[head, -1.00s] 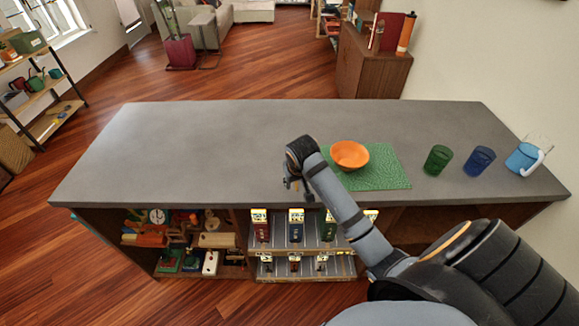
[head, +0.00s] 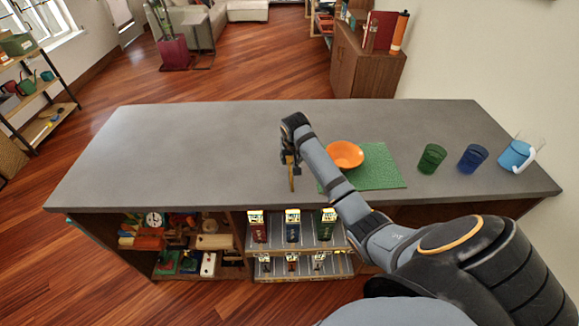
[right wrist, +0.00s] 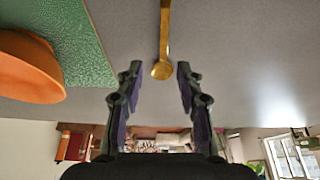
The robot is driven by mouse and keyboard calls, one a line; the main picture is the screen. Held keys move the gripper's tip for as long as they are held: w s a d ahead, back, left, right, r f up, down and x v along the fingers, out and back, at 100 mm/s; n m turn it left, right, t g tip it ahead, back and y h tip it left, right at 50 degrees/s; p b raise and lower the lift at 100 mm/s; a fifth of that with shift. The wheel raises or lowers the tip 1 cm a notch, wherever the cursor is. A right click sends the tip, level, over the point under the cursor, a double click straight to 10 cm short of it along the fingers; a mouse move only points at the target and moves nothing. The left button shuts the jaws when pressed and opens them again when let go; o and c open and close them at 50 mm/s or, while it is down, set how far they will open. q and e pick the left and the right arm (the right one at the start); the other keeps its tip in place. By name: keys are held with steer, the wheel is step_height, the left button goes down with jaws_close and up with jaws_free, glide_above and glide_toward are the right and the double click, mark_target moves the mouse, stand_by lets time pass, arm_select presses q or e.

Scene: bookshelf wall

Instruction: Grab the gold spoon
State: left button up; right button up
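The gold spoon (right wrist: 163,45) lies on the grey counter in the right wrist view, its rounded end just beyond the fingertips and in line with the gap; the rest runs out of the top edge. In the head view a thin gold-brown strip of the spoon (head: 292,183) shows just below the gripper. My right gripper (right wrist: 154,72) is open and empty, with a finger on each side of the spoon's line. In the head view the right gripper (head: 288,160) is over the counter, left of the orange bowl. My left gripper is not in view.
The orange bowl (head: 345,155) sits on a green mat (head: 385,170) right of the gripper. A green cup (head: 432,159), a blue cup (head: 473,159) and a light-blue pitcher (head: 516,156) stand farther right. The left part of the counter (head: 180,150) is clear.

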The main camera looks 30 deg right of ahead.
mark_target(289, 165)
steer(key=p+x, duration=0.1)
steer(key=x, duration=0.4)
steer(key=shift+w+a, duration=0.15)
steer(key=shift+w, duration=0.05)
jaws_close()
